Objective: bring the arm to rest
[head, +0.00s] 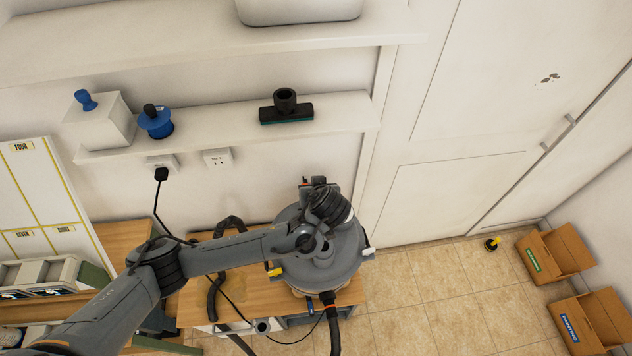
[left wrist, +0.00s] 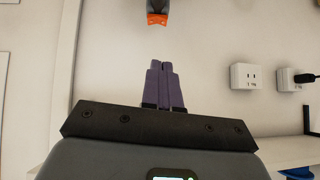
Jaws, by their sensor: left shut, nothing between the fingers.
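My left arm comes in from the lower left in the head view and bends over a grey round canister (head: 288,215). Its wrist hides part of the canister's top. My left gripper (head: 307,182) points toward the white wall, small and partly hidden in this view. In the left wrist view the purple fingers of my left gripper (left wrist: 163,84) are together, with nothing between them. They stand against the pale wall and seem apart from it. My right gripper is not in view.
The canister stands on a wooden desk (head: 208,292) with black hoses and a cable. Cardboard boxes (head: 552,254) stand on the tiled floor at right.

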